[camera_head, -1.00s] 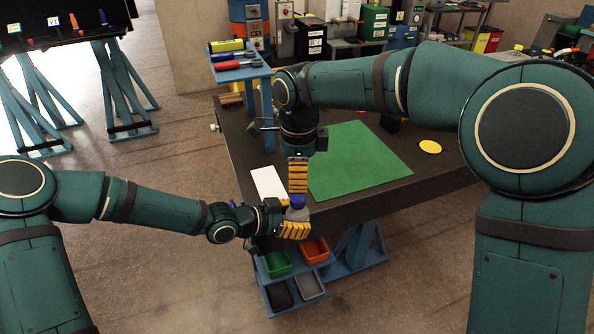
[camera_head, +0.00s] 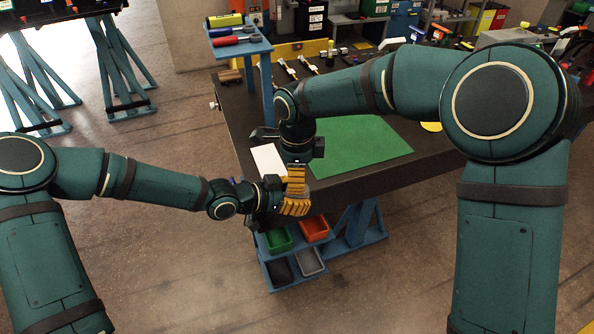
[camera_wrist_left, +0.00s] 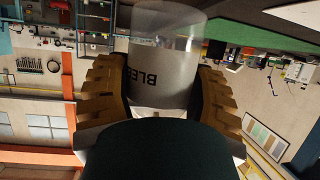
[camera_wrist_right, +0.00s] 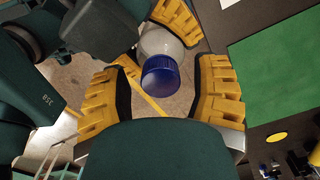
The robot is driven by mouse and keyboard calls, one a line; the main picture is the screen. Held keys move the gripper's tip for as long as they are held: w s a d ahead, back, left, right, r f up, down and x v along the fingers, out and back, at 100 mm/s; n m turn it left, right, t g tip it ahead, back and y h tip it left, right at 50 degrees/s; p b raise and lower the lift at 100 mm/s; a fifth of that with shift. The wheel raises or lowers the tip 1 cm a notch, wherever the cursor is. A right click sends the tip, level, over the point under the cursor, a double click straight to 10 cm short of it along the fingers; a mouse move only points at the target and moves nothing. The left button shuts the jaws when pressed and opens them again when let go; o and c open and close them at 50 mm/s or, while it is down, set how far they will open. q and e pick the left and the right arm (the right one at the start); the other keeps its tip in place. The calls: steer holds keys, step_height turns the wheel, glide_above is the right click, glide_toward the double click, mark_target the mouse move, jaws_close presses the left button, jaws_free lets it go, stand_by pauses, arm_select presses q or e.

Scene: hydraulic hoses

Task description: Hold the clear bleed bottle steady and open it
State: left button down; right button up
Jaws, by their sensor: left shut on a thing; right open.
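The clear bleed bottle (camera_wrist_left: 165,60) stands between the yellow fingers of my left gripper (camera_wrist_left: 160,95), which is shut on its body. Its label lettering is partly visible in the left wrist view. In the right wrist view the bottle's blue cap (camera_wrist_right: 160,76) sits on top of the bottle, between the spread fingers of my right gripper (camera_wrist_right: 163,95). The right fingers are open and apart from the cap. In the head view my left gripper (camera_head: 294,207) is at the table's front edge, with my right gripper (camera_head: 296,176) directly above it. There the fingers hide the bottle.
A green mat (camera_head: 358,150) and a white sheet (camera_head: 268,160) lie on the dark table (camera_head: 240,118). Green (camera_head: 279,240) and red (camera_head: 315,229) bins sit on the lower shelf below. Tools lie along the table's back.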

steer(key=shift+c, duration=0.3)
jaws_close()
